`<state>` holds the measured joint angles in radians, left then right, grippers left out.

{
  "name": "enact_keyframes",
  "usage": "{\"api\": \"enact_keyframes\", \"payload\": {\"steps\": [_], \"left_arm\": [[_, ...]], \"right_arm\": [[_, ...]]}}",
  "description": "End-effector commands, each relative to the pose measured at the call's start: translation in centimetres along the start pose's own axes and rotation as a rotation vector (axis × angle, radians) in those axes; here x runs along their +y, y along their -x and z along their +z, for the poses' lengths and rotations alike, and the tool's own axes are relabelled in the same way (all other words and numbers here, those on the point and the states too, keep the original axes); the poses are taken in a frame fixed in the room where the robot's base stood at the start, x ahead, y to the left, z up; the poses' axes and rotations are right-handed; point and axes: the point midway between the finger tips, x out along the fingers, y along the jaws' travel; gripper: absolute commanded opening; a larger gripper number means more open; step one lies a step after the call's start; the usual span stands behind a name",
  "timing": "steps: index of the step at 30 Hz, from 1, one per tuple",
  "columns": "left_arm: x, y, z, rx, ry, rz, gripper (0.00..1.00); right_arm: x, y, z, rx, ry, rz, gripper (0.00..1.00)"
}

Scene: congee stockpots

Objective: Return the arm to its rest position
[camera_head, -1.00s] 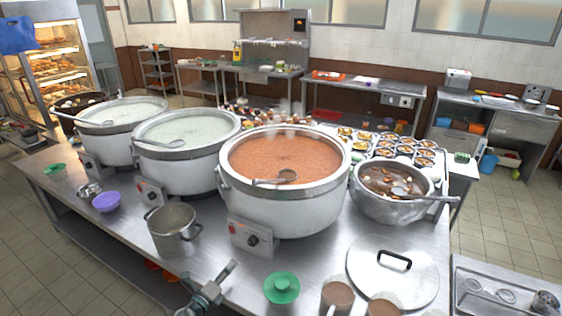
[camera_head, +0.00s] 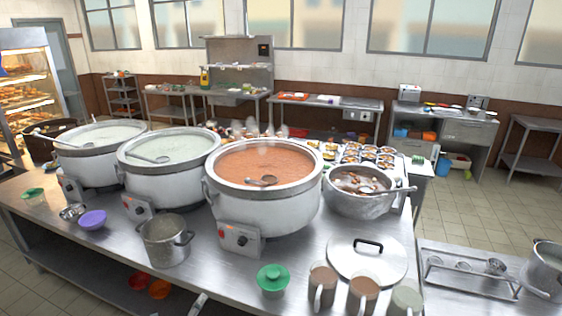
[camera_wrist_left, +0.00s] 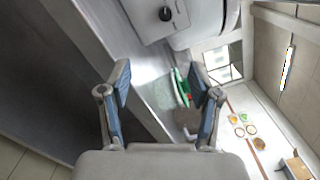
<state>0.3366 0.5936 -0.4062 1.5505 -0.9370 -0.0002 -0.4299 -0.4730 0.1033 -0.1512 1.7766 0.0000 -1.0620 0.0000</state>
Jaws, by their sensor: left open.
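My left gripper (camera_wrist_left: 160,82) is open in the left wrist view. Its two blue-padded fingers stand apart with nothing held between them. The steel counter and a green-lidded container (camera_wrist_left: 181,88) show beyond the fingers. In the head view only a small grey piece of my left gripper (camera_head: 198,304) shows at the bottom edge, in front of the counter's front edge. The rest of that arm is out of the picture. My right gripper is in neither view.
The steel counter (camera_head: 195,275) holds three large stockpots, the nearest with red-brown congee (camera_head: 265,208). A small empty pot (camera_head: 165,241), a green-lidded container (camera_head: 272,280), mugs (camera_head: 322,286) and a flat lid (camera_head: 366,259) stand near the front. Floor is open at left and right.

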Motion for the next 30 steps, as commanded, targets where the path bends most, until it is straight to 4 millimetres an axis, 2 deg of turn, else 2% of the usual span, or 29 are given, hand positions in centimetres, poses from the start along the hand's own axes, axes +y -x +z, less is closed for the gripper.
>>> {"api": "enact_keyframes", "payload": {"steps": [8, 14, 17, 20, 23, 24, 26, 27, 30], "left_arm": [[5.7, 2.6, -2.1, -0.095, 0.277, 0.126, 0.63], [11.3, 6.2, -5.1, -0.200, 0.537, 0.271, 0.63], [14.9, 8.9, -7.3, -0.270, 0.688, 0.370, 0.63], [18.9, 12.9, -10.7, -0.363, 0.868, 0.501, 0.63], [23.1, 18.6, -15.2, -0.483, 1.069, 0.668, 0.63], [24.5, 21.0, -17.1, -0.534, 1.147, 0.735, 0.63], [26.3, 24.8, -20.1, -0.612, 1.253, 0.839, 0.63], [27.2, 27.3, -22.1, -0.663, 1.318, 0.907, 0.63], [28.6, 33.3, -26.9, -0.789, 1.460, 1.069, 0.63]], "right_arm": [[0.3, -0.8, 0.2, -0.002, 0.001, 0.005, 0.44], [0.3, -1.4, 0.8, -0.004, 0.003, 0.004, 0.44], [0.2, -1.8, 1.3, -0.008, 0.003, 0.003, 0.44], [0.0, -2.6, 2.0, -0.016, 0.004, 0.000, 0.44], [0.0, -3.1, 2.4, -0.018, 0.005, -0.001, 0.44], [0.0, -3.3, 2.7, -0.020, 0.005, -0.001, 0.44], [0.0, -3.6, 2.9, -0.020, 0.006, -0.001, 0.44], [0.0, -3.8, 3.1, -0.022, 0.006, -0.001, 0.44], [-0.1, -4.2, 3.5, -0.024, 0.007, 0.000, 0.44]]}}
